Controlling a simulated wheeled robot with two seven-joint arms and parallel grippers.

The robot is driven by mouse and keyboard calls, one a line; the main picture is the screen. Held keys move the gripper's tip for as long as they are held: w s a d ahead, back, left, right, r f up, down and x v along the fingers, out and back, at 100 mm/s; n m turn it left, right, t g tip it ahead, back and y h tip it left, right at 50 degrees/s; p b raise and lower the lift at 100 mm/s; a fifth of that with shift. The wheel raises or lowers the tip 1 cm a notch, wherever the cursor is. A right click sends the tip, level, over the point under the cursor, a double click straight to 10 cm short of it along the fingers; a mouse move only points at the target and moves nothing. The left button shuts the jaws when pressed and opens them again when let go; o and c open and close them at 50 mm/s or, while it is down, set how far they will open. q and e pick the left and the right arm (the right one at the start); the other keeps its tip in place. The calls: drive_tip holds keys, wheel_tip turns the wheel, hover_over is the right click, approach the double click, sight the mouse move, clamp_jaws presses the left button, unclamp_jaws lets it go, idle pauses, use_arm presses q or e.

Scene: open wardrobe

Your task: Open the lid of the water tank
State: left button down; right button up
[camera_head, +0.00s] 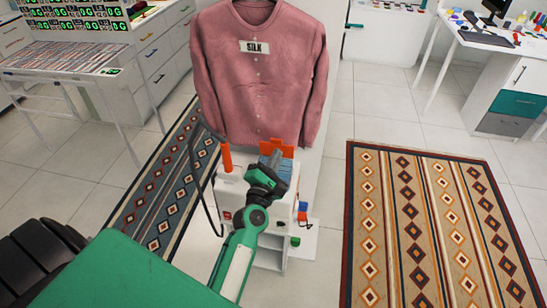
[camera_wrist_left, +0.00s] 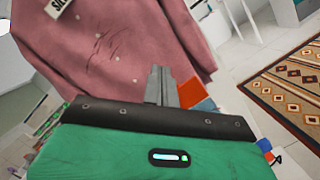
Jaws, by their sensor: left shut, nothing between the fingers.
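A white unit (camera_head: 230,186) stands below a hanging pink shirt. An orange piece (camera_head: 280,147), which seems to belong to the water tank and its lid, is at the top of the unit, with a blue part (camera_head: 267,160) by it. Whether the lid is open or closed I cannot tell. My left gripper (camera_head: 277,164) is over the top of the unit, close to the orange piece, and hides part of it. In the left wrist view the fingers (camera_wrist_left: 160,83) are together and empty, with the orange piece (camera_wrist_left: 192,93) just right of them. My right gripper is not in view.
The pink shirt (camera_head: 260,85) with a SILK label hangs right behind the orange piece. An orange cylinder (camera_head: 226,158) and a dark curved tube (camera_head: 196,175) are at the unit's left. Patterned rugs (camera_head: 440,220) lie on both sides; a white table (camera_head: 480,30) stands back right.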

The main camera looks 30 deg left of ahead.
use_arm(q)
wheel_tip(320, 180, down, 5)
drive_tip(key=s+d+m+h+b, duration=0.1)
drive_tip(key=m+b, duration=0.5)
drive_tip(key=m, duration=0.6)
drive_tip(key=m+g+y+b, duration=0.1)
drive_tip(key=m+y+b, duration=0.4)
drive_tip(key=m, duration=0.8)
approach(276, 141)
drive_tip(key=shift+h, duration=0.7)
drive_tip(key=x, duration=0.3)
drive_tip(key=p+x, duration=0.1)
drive_tip(key=x, duration=0.1)
drive_tip(key=shift+w+a+r, duration=0.1)
drive_tip(key=shift+a+r, duration=0.15)
drive_tip(key=shift+a, duration=0.15)
drive_tip(key=shift+w+a, duration=0.15)
drive_tip(key=shift+w, duration=0.5)
